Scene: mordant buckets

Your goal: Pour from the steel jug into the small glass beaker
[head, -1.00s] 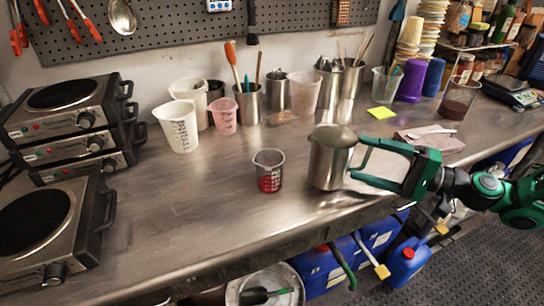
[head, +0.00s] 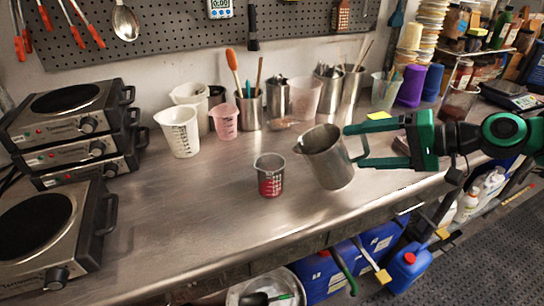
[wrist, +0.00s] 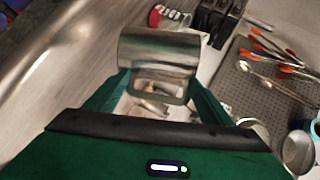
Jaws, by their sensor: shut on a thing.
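The steel jug (head: 328,165) is tilted to the left, its spout side towards the small glass beaker (head: 269,178). The jug looks raised off the counter, with its lip above and to the right of the beaker. My gripper (head: 356,147) is shut on the jug's handle from the right. The beaker stands upright with red liquid in it. No stream shows between jug and beaker. In the wrist view the jug (wrist: 160,52) fills the space ahead of my fingers, and the beaker (wrist: 168,16) shows just beyond it. The jug's contents are hidden.
Stacked hot plates (head: 72,125) stand at the left. White measuring jugs (head: 180,130), a pink cup (head: 226,121) and steel pots with tools line the back. A yellow note (head: 379,116) lies behind my gripper. The counter left of the beaker is clear.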

